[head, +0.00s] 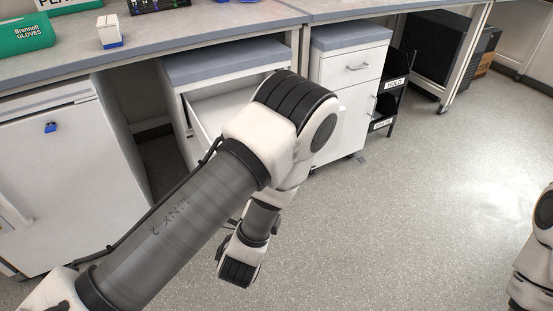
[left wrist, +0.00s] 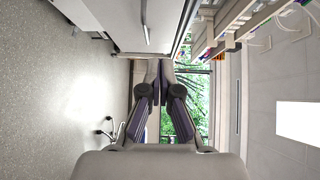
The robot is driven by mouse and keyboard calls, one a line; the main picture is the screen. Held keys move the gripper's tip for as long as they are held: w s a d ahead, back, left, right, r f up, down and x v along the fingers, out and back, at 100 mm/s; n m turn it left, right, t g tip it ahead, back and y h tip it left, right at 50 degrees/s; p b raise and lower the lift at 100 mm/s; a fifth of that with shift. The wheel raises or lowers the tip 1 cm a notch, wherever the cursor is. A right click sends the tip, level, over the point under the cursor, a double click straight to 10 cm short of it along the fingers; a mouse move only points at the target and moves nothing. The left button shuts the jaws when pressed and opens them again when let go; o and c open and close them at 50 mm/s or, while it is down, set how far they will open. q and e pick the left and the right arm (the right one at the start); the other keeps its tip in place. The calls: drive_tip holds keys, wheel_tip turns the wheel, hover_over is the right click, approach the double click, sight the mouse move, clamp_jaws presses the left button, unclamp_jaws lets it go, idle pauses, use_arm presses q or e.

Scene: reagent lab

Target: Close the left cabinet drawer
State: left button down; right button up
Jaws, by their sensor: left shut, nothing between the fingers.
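The left cabinet (head: 225,65) is a white unit with a grey top under the bench. Its drawer (head: 215,110) is pulled out, and its pale interior shows. My left arm crosses in front of it and hides the drawer's front and right part. My left gripper is hidden in the head view. In the left wrist view my left gripper (left wrist: 160,70) is shut and empty, its fingertips near a white panel with a handle (left wrist: 147,22). I cannot tell whether they touch it. My right gripper is out of view.
A second white cabinet (head: 348,75) with its drawer shut stands to the right, beside a black rack (head: 392,95). A white cabinet door (head: 65,180) is at the left. A green gloves box (head: 25,35) is on the bench (head: 180,28). Open floor (head: 420,210) lies to the right.

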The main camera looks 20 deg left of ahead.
use_arm(q)
drive_tip(key=w+a+b, duration=0.1)
drive_tip(key=w+a, duration=0.3)
drive_tip(key=w, duration=0.8)
drive_tip(key=shift+w+r, duration=0.15)
drive_tip(key=shift+w, duration=0.15)
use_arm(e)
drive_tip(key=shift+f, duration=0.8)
use_arm(q)
drive_tip(key=shift+a, duration=0.1)
